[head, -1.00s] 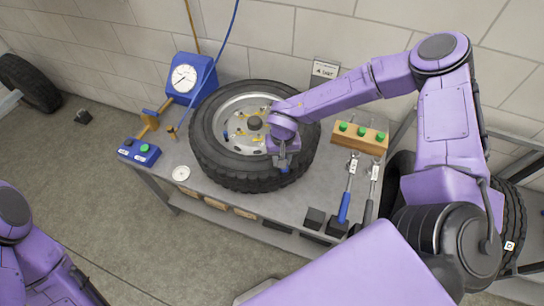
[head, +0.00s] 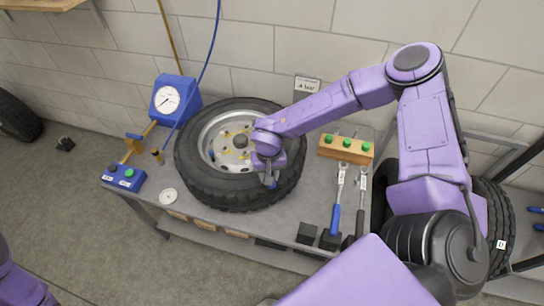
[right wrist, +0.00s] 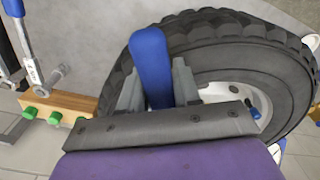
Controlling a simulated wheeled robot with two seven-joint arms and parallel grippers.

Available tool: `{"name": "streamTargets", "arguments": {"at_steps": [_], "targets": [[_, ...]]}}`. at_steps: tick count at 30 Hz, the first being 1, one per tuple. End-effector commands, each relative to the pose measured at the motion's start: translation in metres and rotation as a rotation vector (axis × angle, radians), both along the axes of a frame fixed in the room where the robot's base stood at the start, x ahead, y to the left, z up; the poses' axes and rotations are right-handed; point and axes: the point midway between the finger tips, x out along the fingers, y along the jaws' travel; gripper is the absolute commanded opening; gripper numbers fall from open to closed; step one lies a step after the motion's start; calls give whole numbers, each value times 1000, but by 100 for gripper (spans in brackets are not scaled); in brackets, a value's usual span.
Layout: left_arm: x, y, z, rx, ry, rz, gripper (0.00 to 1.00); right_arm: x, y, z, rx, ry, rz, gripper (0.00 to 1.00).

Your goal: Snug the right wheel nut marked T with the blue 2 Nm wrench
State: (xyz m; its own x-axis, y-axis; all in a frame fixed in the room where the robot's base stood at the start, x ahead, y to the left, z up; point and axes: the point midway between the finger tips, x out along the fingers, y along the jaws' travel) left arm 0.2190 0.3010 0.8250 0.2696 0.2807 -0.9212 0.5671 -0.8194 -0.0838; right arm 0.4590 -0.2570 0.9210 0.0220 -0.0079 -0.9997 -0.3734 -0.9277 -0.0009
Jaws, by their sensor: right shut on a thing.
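The wheel (head: 190,170) lies flat on the grey bench, its hub face up with several yellowish pieces around the centre. My right gripper (head: 268,178) is over the wheel's right side, near the rim. In the right wrist view, my right gripper (right wrist: 156,88) is shut on a blue handle (right wrist: 150,52), with the tyre (right wrist: 215,40) just beyond it. The rest of the held tool is hidden, and I cannot read its marking. I cannot make out the nut marked T. My left gripper is outside the view; only a bit of the left arm shows.
Another blue-handled wrench (head: 334,218) and a black-handled one (head: 360,205) lie on the bench at right. A wooden block (head: 346,151) with green knobs is behind them. A blue gauge (head: 167,100) and button box (head: 124,178) stand at left.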

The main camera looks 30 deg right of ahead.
Motion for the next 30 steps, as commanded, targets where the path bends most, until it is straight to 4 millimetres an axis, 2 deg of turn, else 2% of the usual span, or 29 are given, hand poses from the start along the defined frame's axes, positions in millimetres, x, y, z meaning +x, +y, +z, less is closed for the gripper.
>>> {"name": "streamTargets", "arguments": {"at_steps": [9,30], "targets": [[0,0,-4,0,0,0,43,5,11,0,0,-1,-52,0],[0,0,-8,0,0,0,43,10,21,0,1,1,-109,0]]}}
